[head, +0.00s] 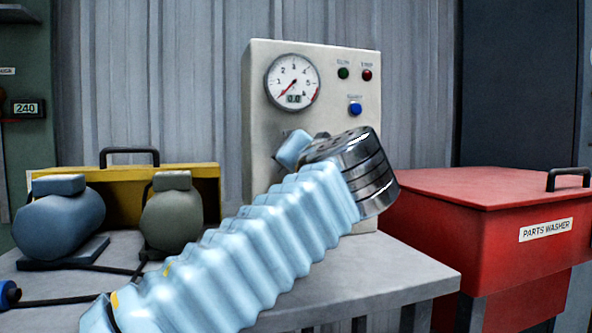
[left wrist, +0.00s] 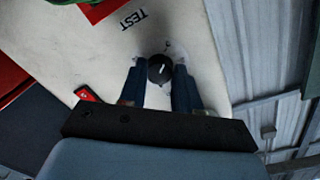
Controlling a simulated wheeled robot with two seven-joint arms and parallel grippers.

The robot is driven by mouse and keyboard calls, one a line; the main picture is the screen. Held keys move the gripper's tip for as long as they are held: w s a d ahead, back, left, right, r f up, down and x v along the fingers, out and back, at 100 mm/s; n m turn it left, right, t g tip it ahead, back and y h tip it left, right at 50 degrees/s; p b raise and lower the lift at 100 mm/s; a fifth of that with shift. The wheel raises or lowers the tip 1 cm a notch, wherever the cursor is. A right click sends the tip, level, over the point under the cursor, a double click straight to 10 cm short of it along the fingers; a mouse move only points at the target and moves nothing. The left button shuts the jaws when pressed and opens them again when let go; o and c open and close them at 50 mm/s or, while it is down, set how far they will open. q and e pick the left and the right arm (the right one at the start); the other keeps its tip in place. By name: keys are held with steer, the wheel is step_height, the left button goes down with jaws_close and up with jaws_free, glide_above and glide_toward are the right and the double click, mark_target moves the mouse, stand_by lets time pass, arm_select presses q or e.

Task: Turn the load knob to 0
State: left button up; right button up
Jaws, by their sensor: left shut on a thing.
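The load knob (left wrist: 158,73) is black and round with a short white pointer line, on the pale panel face in the left wrist view. My left gripper (left wrist: 160,66) has its two dark blue fingers on either side of the knob, shut on it. No scale numbers are readable around the knob. In the head view, my left wrist hides the knob on the cream test panel (head: 260,130). A round gauge (head: 292,82) on that panel has its needle at lower left, and its small display appears to read 0.0. My right gripper is not in view.
Green, red and blue buttons (head: 355,109) sit on the panel's upper right. A grey bench (head: 400,275) carries a blue motor-like unit (head: 60,225), a green one (head: 172,218) and a yellow case (head: 205,180). A red parts washer (head: 460,190) stands at right.

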arm_select(q)
steer(key=shift+f+n, duration=0.15)
steer(key=shift+n, duration=0.35)
steer(key=o, duration=1.1)
steer(key=shift+c, duration=0.2)
steer(key=v, duration=1.4)
steer(key=shift+b, duration=0.4)
